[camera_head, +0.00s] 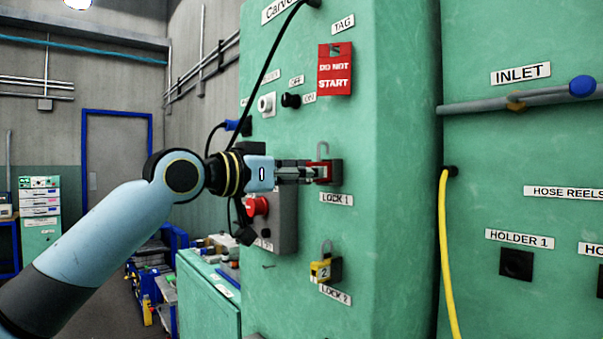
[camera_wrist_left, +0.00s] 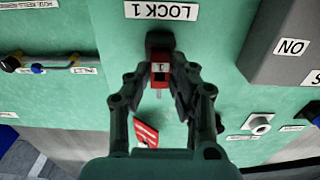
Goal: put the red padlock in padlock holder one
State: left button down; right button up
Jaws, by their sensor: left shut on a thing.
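The red padlock (camera_head: 324,172) is at the black holder above the LOCK 1 label (camera_head: 336,199), on the green cabinet's face. Its grey shackle points up in the head view. My left gripper (camera_head: 312,173) comes from the left and is shut on the padlock body. In the left wrist view, the gripper's fingers (camera_wrist_left: 160,80) flank the red padlock (camera_wrist_left: 161,70), which bears a 1. The black holder (camera_wrist_left: 159,42) is right against it there; I cannot tell if the padlock is fully seated. My right gripper is not in view.
A yellow padlock (camera_head: 321,269) hangs at the LOCK 2 holder below. A grey box with a red button (camera_head: 257,206) juts out under my left wrist. A red DO NOT START tag (camera_head: 335,70) is above. A black HOLDER 1 square (camera_head: 516,264) is on the right panel.

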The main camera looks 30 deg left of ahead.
pick_arm(q)
jog(key=shift+w+d, duration=0.15)
jog(key=shift+w, duration=0.25)
jog(key=c, duration=1.1)
grip_release()
jog(key=v, duration=0.7)
jog(key=shift+s, duration=0.2)
